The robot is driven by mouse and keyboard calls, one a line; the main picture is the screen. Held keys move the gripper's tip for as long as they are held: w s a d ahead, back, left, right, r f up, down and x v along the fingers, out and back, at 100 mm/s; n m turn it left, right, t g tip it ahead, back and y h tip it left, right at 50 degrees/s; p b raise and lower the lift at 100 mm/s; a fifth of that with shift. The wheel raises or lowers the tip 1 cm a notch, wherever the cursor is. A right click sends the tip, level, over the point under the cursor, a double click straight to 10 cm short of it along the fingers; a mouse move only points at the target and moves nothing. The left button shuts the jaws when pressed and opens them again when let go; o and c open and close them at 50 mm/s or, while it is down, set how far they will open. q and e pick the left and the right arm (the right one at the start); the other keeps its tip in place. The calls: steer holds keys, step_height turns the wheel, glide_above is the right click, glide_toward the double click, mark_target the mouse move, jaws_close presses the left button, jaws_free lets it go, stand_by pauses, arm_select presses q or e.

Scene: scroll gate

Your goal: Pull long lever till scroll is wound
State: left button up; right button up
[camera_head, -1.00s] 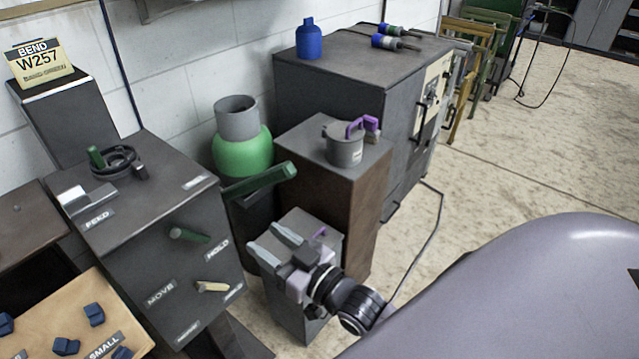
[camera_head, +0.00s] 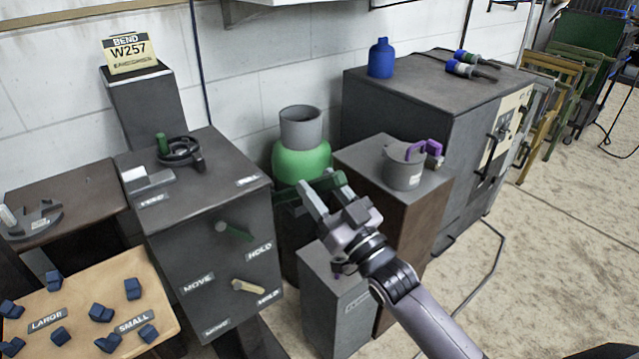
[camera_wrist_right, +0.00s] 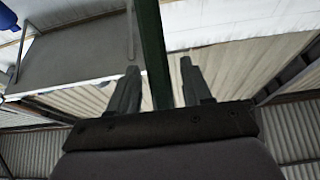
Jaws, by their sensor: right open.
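A long green lever (camera_head: 290,196) sticks out to the right of a dark box, in front of the green vessel. My right gripper (camera_head: 323,190) is at its outer end, with fingers open. In the right wrist view the green bar (camera_wrist_right: 152,40) runs between the two open fingers (camera_wrist_right: 159,70); I cannot tell whether either touches it. A dark curled ring (camera_head: 181,153), perhaps the scroll former, sits on the dark box (camera_head: 205,215) beside a short green peg (camera_head: 162,143). I cannot make out how far any scroll is wound. My left gripper is out of view.
A grey post (camera_head: 335,300) stands below my right gripper. The green vessel (camera_head: 298,160) and a brown pedestal with a grey pot (camera_head: 403,168) stand close by. A tray with blue blocks (camera_head: 100,312) is at lower left. Floor is clear at right.

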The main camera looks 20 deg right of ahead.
steer(key=shift+w+a+r, duration=0.15)
steer(key=shift+w, duration=0.3)
jaws_close()
steer(key=shift+r, duration=0.15)
